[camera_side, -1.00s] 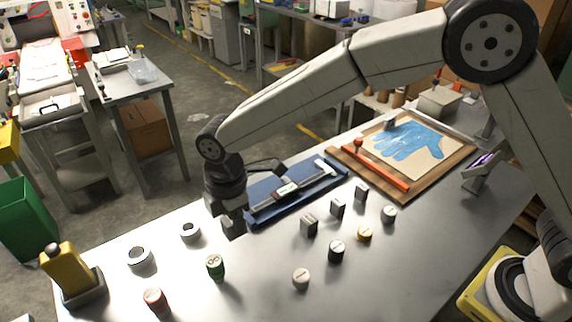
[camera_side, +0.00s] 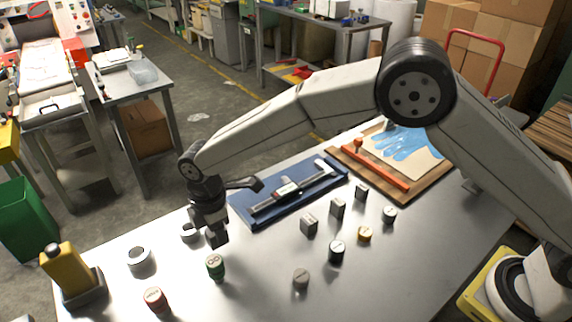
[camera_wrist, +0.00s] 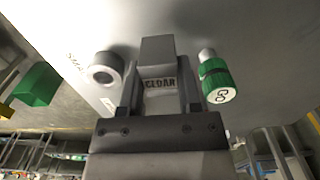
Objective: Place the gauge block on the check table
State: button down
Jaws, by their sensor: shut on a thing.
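My gripper (camera_side: 212,226) is shut on a dark grey gauge block (camera_side: 219,238) over the left part of the grey metal table (camera_side: 255,290). In the wrist view the gauge block (camera_wrist: 158,58) points away between the fingers of my gripper (camera_wrist: 158,95), above lettering on the gripper side. A steel ring (camera_wrist: 106,68) is left of it and a green-banded cylinder (camera_wrist: 216,80) right of it. In the side view the green cylinder (camera_side: 215,266) stands just below the gripper. Whether the block touches the metal top is hard to tell.
A blue tray with a caliper (camera_side: 290,192) and a wooden board with a blue glove (camera_side: 407,145) lie behind. Several small blocks and cylinders, among them a black one (camera_side: 336,250) and a red one (camera_side: 155,299), stand around. A yellow tool (camera_side: 66,270) stands at the left edge.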

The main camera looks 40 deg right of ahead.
jog(key=shift+f, duration=1.6)
jog(key=shift+c, duration=1.4)
grip_release()
jog(key=shift+f, duration=0.1)
notch_tip(320, 180, up, 12)
jog(key=shift+r, duration=0.15)
jog(key=shift+d, duration=0.1)
